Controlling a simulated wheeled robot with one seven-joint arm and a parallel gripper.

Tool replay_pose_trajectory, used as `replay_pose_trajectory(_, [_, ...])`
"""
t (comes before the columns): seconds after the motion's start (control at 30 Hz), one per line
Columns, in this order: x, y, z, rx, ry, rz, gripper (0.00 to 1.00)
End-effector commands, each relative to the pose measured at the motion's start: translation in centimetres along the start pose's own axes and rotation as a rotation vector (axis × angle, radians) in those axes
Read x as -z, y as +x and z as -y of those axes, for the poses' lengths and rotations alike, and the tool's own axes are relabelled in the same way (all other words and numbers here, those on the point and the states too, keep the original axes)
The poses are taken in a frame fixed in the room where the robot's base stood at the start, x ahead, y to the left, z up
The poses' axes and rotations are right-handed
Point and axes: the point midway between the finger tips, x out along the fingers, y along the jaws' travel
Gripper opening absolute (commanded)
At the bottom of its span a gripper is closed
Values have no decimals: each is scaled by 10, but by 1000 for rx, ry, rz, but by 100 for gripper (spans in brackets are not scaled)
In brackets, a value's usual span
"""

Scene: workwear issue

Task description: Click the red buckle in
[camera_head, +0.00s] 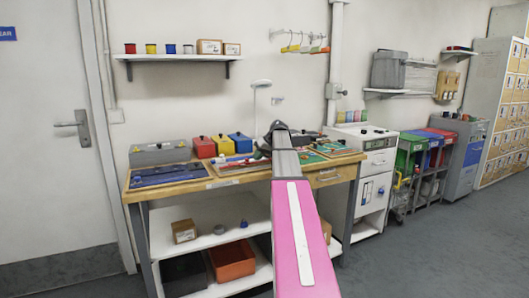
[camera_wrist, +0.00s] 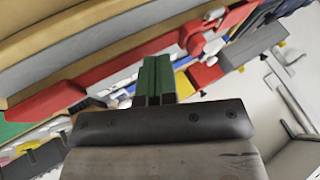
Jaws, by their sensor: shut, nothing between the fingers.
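In the wrist view my gripper (camera_wrist: 153,80) shows two green fingers pressed together with nothing between them. A long red band (camera_wrist: 105,75) runs slantwise behind the fingers. A rounded red piece (camera_wrist: 193,40) lies just beyond the fingertips, up and to the right; it looks like the red buckle, but I cannot tell whether its halves are joined. A red block (camera_wrist: 205,75) lies to the right of the fingers. In the head view my gripper (camera_head: 277,128) is over the workbench (camera_head: 215,183), seen from behind; the arm hides the middle of the bench.
A blue mat (camera_head: 158,175) lies on the bench's left, and a green mat (camera_head: 332,149) lies on its right. A grey box (camera_head: 160,153) and red (camera_head: 204,147), yellow (camera_head: 224,145) and blue (camera_head: 240,142) boxes stand at the back. A wall shelf (camera_head: 180,57) hangs above.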

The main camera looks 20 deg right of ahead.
Motion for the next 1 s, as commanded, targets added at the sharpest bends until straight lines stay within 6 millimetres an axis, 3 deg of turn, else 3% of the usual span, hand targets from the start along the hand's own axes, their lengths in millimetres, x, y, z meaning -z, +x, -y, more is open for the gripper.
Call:
replay_pose_trajectory(0.23, [-1,10,20,0,0,0,0])
replay_pose_trajectory(0.67, [-1,12,23,0,0,0,0])
replay_pose_trajectory(1.0, [-1,27,52,1,-1,0,0])
